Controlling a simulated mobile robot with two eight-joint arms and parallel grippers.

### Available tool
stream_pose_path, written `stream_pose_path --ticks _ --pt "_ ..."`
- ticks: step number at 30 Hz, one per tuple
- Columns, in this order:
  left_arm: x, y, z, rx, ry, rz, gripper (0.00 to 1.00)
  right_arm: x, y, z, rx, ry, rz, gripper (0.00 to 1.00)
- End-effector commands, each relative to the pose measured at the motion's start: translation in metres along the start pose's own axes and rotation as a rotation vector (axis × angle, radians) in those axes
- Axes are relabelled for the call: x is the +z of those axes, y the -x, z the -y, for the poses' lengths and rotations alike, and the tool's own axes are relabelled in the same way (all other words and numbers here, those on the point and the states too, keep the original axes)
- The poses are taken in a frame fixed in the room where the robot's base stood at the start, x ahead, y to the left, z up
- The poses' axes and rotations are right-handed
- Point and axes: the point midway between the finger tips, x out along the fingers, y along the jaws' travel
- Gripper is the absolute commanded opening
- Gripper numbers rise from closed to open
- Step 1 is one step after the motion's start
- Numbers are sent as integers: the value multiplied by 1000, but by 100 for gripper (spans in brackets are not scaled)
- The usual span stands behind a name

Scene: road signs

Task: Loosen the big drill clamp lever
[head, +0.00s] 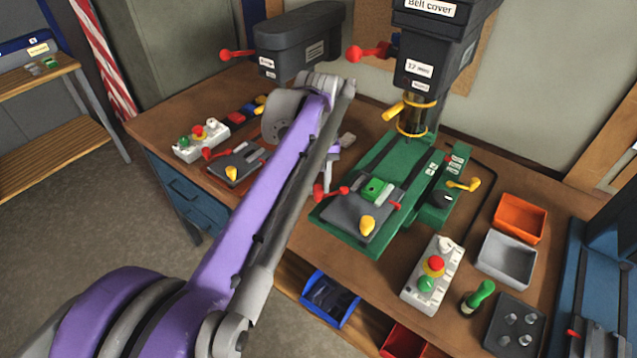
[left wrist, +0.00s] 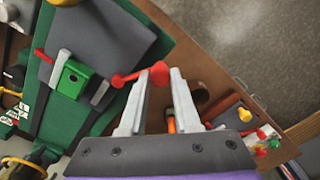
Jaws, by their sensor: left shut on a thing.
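The big drill (head: 428,60) stands on the bench with a green base. A dark vise (head: 355,222) with a green block (head: 376,190) in it sits on that base. A red ball-ended lever (head: 330,191) sticks out from the vise's left side; in the left wrist view its red ball (left wrist: 160,72) lies between my fingertips. My left gripper (left wrist: 164,77) is shut on this lever. In the head view, my left gripper (head: 333,162) is partly hidden behind my own arm. My right gripper is not in view.
A smaller drill head (head: 300,45) and its dark vise (head: 240,162) are at the left. A control box (head: 432,274), a green-handled tool (head: 478,296), an orange bin (head: 520,217) and a grey bin (head: 506,258) stand at the right. Blue and red bins sit below the bench.

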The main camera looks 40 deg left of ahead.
Motion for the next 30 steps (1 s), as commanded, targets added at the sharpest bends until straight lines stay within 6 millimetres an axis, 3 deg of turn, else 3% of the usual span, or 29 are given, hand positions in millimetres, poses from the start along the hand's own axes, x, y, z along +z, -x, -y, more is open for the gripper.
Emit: stream_pose_path --ticks 6,7,12,23,30 --pt "-1 1 0 0 0 -3 0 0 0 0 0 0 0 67" --pt "-1 1 0 -1 1 -3 33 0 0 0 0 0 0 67" --pt "-1 1 0 0 1 -2 62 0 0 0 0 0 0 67" --pt "0 5 0 0 2 -1 62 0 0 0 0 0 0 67" --pt "-1 46 0 0 2 -2 62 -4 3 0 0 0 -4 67"
